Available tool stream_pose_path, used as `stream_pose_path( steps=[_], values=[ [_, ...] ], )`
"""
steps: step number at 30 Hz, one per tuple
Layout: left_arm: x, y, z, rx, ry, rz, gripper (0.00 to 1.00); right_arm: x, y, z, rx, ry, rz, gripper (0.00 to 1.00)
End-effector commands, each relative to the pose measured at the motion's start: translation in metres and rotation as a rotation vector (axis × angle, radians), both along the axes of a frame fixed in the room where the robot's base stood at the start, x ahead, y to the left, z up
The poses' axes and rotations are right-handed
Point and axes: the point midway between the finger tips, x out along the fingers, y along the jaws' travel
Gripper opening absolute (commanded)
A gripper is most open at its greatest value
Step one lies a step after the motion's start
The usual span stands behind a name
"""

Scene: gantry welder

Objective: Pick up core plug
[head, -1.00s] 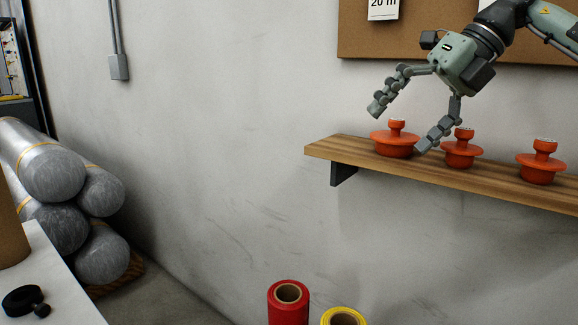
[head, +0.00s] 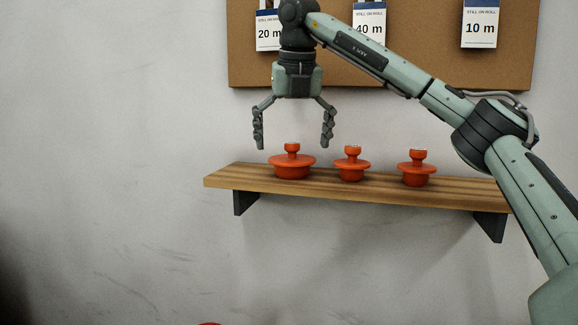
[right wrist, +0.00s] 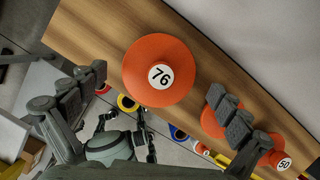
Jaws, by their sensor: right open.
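Three orange-red core plugs, each a round flange with a knob on top, stand in a row on a wooden wall shelf (head: 225,178). The left plug (head: 292,170) is the widest; the middle plug (head: 352,169) and right plug (head: 416,174) are smaller. My right gripper (head: 292,141) points down, open and empty, over the left plug, its fingertips on either side of the knob. In the right wrist view the plug below is marked 76 (right wrist: 160,75). Another plug (right wrist: 209,122) is partly hidden by a finger, and one marked 50 (right wrist: 281,161) lies beyond.
A cork board (head: 420,60) with cards reading 20 m, 40 m and 10 m hangs behind my right arm. The shelf's left end is bare. Coloured rolls, including a yellow one (right wrist: 128,103), show below the shelf in the right wrist view.

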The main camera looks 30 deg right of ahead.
Motion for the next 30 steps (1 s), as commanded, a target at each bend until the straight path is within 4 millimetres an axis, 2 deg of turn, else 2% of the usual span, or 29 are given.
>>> stream_pose_path(
  steps=[3,6,14,26,30],
  values=[
    [0.000,0.000,-0.001,-0.001,-0.001,0.000,1.00,0.003,-0.003,-0.018,0.000,0.002,0.001,1.00],
    [0.000,0.000,-0.002,-0.001,-0.002,0.000,1.00,0.006,-0.004,-0.027,0.000,0.001,0.001,1.00],
    [0.000,0.000,-0.003,-0.001,-0.002,0.000,1.00,0.007,-0.004,-0.030,0.001,-0.001,0.003,1.00],
    [0.000,0.000,-0.003,-0.001,-0.001,0.000,1.00,0.007,-0.004,-0.029,0.002,0.000,0.003,0.52],
    [0.000,0.000,-0.003,-0.001,-0.001,0.000,1.00,0.007,-0.004,-0.029,0.001,-0.001,0.003,0.51]
  ],
)
